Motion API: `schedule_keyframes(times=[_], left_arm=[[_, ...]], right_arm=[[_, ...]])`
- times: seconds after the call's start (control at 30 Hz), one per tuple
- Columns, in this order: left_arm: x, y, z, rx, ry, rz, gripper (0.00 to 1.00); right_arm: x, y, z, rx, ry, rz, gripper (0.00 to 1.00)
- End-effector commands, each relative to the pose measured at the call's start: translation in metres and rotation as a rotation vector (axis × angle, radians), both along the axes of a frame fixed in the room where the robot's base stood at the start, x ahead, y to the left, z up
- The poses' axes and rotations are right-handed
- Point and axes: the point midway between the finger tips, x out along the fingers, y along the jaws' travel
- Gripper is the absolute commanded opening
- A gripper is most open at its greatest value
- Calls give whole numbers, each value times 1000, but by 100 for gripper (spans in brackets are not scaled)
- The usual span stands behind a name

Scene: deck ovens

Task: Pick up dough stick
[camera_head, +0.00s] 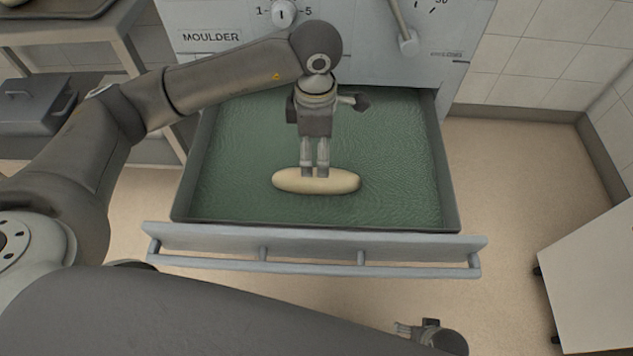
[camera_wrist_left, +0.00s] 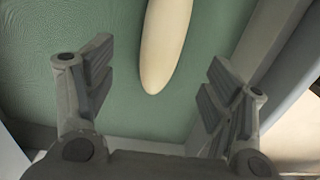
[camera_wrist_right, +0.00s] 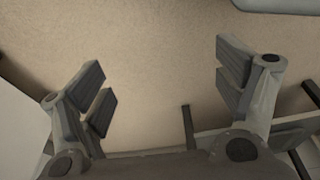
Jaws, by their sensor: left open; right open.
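The dough stick (camera_head: 345,181) is a pale, smooth roll. It lies lengthwise left to right on the green liner of the moulder's pulled-out tray (camera_head: 400,200). My left gripper (camera_head: 315,174) is above the middle of the dough, pointing down, its fingertips overlapping it in the head view. In the left wrist view the dough stick (camera_wrist_left: 165,45) shows between the open fingers (camera_wrist_left: 160,90), with one rounded end visible; I cannot tell whether they touch it. My right gripper (camera_wrist_right: 165,90) is open and empty over bare floor, and shows small at the bottom of the head view (camera_head: 405,328).
The moulder (camera_head: 340,40) with its knob and lever stands behind the tray. A rail handle (camera_head: 310,268) runs along the tray's front. A rack (camera_head: 130,60) with a grey box (camera_head: 35,105) is at the left. A white cabinet (camera_head: 595,280) is at the right. Floor is free between.

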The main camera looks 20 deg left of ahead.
Motion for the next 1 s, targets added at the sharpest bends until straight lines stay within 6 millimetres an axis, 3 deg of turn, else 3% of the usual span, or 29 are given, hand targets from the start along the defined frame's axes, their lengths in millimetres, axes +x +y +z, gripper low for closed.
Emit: schedule_keyframes(times=[0.2,0.43,0.7,0.97,1.0], left_arm=[[-1,0,-36,1,3,1,76],[-2,0,-54,2,3,0,76],[-5,-2,-93,1,3,0,76],[-4,-2,-96,1,0,-1,76],[-4,-2,-96,1,0,-1,71]], right_arm=[[6,1,10,1,-8,-1,88],[8,1,15,1,-11,-2,88],[13,2,23,3,-18,-2,88],[17,3,31,4,-27,-3,88],[16,3,30,3,-25,-3,88]])
